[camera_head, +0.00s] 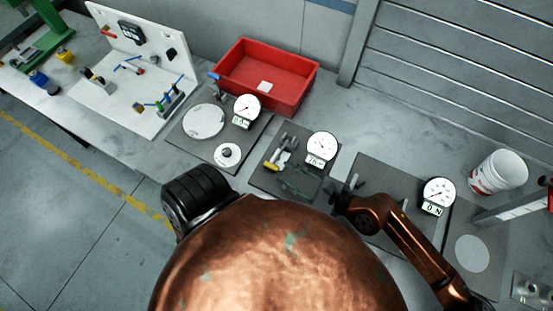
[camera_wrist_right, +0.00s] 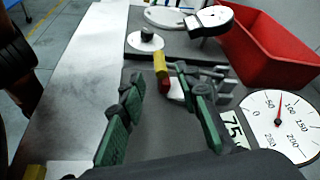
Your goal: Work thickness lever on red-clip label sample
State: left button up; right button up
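My right gripper (camera_head: 296,188) is over the front of the middle gauge station. Its green fingers are spread in the right wrist view (camera_wrist_right: 160,100), with nothing visible between the pads. Just beyond the fingertips is a small piece with a yellow block (camera_wrist_right: 159,64), a red part (camera_wrist_right: 165,84) that may be the clip, and a pale part partly hidden by the right finger. Grey lever-like bars (camera_wrist_right: 218,82) are beside it, also seen in the head view (camera_head: 286,141). The station's dial gauge (camera_wrist_right: 279,118) stands to the right. My left gripper is not in view.
A red bin (camera_head: 268,75) stands behind. Other gauge plates lie left (camera_head: 185,145) and right (camera_head: 350,178) of the middle one. A white bucket (camera_head: 498,172) stands at the right. A white pegboard stand (camera_head: 145,60) with tools is at the left. The front table strip looks clear.

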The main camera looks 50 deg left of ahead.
jog(key=shift+v, duration=2.35)
jog(key=shift+c, duration=0.2)
